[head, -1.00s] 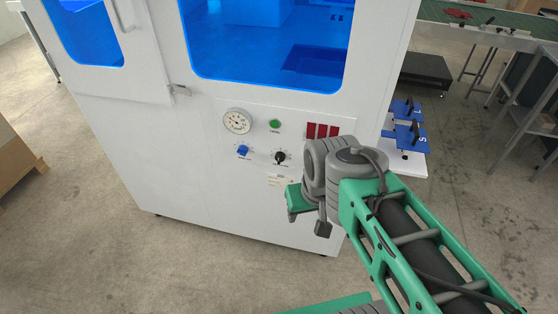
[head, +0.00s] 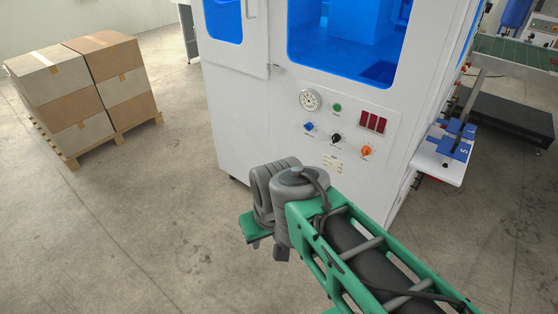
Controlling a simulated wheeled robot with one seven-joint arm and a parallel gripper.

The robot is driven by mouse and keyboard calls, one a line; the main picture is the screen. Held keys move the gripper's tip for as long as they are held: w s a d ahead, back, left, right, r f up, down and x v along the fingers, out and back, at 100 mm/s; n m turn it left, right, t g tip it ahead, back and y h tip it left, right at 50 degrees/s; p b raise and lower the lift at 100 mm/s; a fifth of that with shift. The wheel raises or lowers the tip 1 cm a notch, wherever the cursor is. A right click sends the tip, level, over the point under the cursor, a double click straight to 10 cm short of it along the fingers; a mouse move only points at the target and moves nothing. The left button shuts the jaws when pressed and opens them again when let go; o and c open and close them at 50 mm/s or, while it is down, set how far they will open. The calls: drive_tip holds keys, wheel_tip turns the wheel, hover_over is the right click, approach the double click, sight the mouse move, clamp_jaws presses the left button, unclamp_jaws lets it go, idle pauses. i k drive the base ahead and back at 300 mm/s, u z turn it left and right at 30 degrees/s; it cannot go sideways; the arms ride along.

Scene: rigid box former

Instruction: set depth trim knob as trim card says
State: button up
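The white machine's front panel carries a blue knob (head: 309,127), a black knob (head: 336,138) and an orange knob (head: 366,151) in a slanting row. Their labels are too small to read, so I cannot tell which is the depth trim knob. A small pale card or label (head: 333,166) sits below the black knob; its print is unreadable. My gripper (head: 266,243) is in front of and below the panel, to the left of the knobs in the picture and apart from them. My wrist partly hides it, and its finger opening cannot be made out.
A round dial (head: 310,100), a green button (head: 337,107) and a dark red display (head: 373,122) are above the knobs. A side shelf (head: 438,164) with blue-plated parts juts out at right. Stacked cartons (head: 90,85) stand on a pallet at left. Floor between is clear.

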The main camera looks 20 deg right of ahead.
sight(336, 138)
drive_tip(key=z, duration=0.05)
drive_tip(key=k, duration=0.3)
drive_tip(key=u, duration=1.25)
drive_tip(key=i, duration=0.95)
drive_tip(key=z, duration=0.8)
drive_tip(key=i, duration=0.75)
drive_tip(key=z, duration=1.2)
drive_tip(key=i, duration=0.25)
drive_tip(key=z, duration=0.15)
